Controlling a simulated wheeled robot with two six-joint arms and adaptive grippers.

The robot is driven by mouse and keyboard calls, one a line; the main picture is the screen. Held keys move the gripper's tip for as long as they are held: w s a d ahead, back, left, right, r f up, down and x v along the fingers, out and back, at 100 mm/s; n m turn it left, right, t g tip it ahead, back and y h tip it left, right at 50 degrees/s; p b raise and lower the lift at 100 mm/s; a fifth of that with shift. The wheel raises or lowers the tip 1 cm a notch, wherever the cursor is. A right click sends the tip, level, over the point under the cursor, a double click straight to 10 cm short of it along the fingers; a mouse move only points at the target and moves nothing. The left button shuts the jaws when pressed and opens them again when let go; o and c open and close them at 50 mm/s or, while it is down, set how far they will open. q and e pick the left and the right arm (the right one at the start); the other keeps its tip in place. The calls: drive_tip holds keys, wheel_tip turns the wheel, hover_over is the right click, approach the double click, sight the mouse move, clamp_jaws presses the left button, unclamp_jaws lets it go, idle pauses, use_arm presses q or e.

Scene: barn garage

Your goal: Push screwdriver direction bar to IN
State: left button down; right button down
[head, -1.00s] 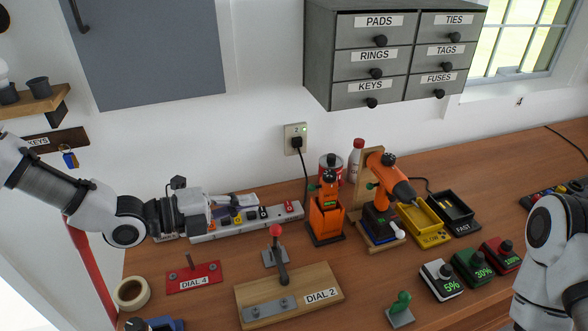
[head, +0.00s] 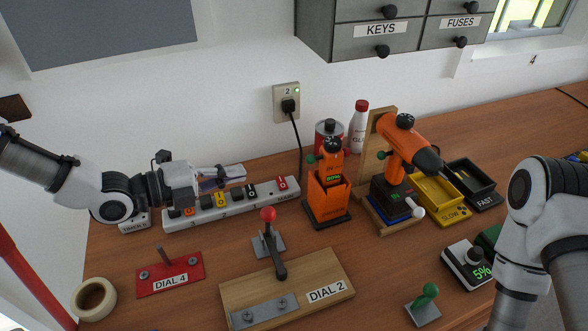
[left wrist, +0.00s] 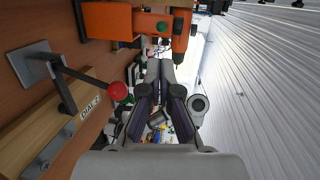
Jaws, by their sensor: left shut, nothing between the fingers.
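An orange screwdriver (head: 398,142) rests on a dark base against a wooden stand at the back right, its dark nose pointing right and down. A small green-tipped piece (head: 380,158), which may be the direction bar, sticks out on its left side. My left gripper (head: 242,174) is shut and empty above the power strip, left of both tools. The left wrist view shows its closed fingers (left wrist: 160,68) and orange tool parts (left wrist: 181,28) ahead. My right gripper is out of frame.
The power strip (head: 210,214) with coloured switches lies under my left gripper. A red-knobbed lever (head: 268,214) stands in front, by the DIAL 2 board (head: 235,296). A red can (head: 328,130) and bottle (head: 358,128) stand behind. Yellow and black trays (head: 440,198) lie right.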

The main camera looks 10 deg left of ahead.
use_arm(q)
drive_tip(key=b, duration=0.4)
approach(307, 160)
drive_tip(key=x, duration=0.6)
drive_tip(key=shift+w+d+f, duration=0.15)
drive_tip(key=shift+w+d, duration=0.3)
drive_tip(key=shift+d, duration=0.05)
drive_tip(key=shift+a, duration=0.1)
